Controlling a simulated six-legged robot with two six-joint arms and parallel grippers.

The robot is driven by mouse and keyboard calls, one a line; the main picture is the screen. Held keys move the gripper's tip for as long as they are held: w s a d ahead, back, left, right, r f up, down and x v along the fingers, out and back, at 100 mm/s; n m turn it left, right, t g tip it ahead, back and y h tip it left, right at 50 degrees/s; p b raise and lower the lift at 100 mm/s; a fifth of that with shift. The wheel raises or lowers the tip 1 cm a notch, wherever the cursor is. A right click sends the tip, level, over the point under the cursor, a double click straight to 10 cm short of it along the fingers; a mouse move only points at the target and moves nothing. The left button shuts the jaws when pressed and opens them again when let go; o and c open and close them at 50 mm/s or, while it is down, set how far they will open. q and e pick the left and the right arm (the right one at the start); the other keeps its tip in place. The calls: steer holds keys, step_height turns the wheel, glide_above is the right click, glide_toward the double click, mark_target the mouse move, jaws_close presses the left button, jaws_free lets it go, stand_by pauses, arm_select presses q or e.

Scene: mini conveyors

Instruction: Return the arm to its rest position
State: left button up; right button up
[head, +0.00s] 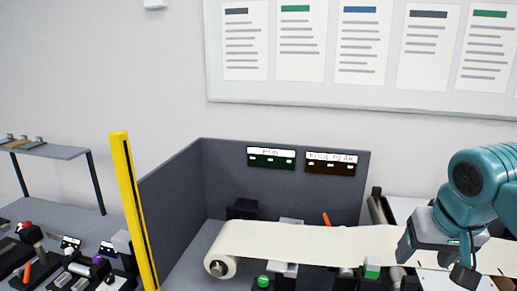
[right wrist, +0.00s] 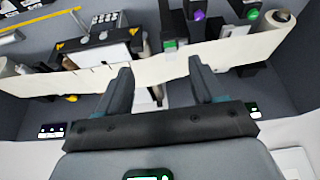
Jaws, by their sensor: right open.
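My right gripper (right wrist: 160,82) is open and empty in the right wrist view, with its two dark fingers apart over the conveyor. In the head view the right arm comes in from the right, teal and grey, and the gripper (head: 464,262) hangs over the right part of the cream conveyor belt (head: 290,243). The belt also runs across the right wrist view (right wrist: 240,50). I cannot tell how high the fingers are above it. My left gripper shows in neither view.
A grey partition (head: 225,170) with two label panels (head: 271,158) stands behind the belt. A yellow post (head: 133,210) rises left of it. A bench with small parts (head: 70,270) is at the lower left. A green button (head: 263,281) is in front of the belt.

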steer(key=w+a+f+n+g+y, duration=0.1)
steer(key=w+a+f, duration=0.15)
steer(key=f, duration=0.45)
steer(key=w+a+f+n, duration=0.1)
steer(key=w+a+f, duration=0.15)
steer(key=f, duration=0.45)
steer(key=s+a+f+g+y, duration=0.15)
steer(key=a+f, duration=0.25)
steer(key=f, duration=0.7)
steer(key=s+a+f+y, duration=0.2)
steer(key=s+a+f, duration=0.1)
steer(key=f, duration=0.9)
steer(key=s+a+f+m+g, duration=0.1)
steer(key=s+a+f, duration=0.1)
steer(key=s+f, duration=0.6)
steer(key=s+a+f+m+g, duration=0.1)
steer(key=s+a+f, duration=0.1)
steer(key=s+f, duration=0.6)
step_height(320, 180, down, 8)
steer(key=s+b, duration=0.2)
steer(key=b, duration=0.8)
steer(key=shift+a, duration=0.2)
steer(key=shift+t+y, duration=0.25)
